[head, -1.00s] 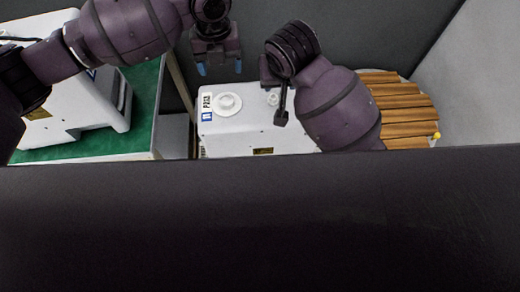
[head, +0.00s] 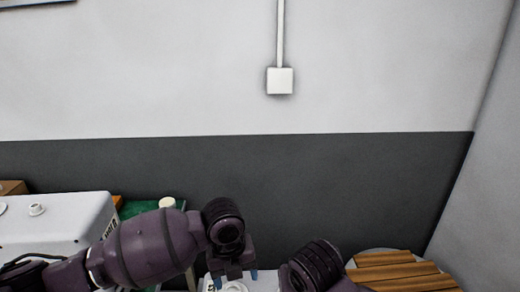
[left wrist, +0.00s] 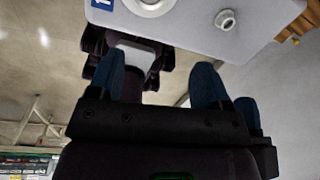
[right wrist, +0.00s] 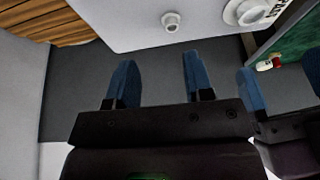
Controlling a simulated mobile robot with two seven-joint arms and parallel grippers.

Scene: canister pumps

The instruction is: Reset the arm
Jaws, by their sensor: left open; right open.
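My left gripper (head: 234,277) is at the bottom of the head view, its blue fingertips apart. It is open and empty in the left wrist view (left wrist: 161,82). My right arm shows at the bottom right of the head view, but its jaws are out of that picture. In the right wrist view my right gripper (right wrist: 160,82) is open with nothing between its fingers. A white pump box (right wrist: 138,24) with round ports lies beyond the fingers. It also shows in the left wrist view (left wrist: 190,28); the head view shows only a sliver of it.
Another white box (head: 55,222) stands at the left on a green-topped bench (head: 138,208). A round stack with wooden slats (head: 400,272) is at the lower right.

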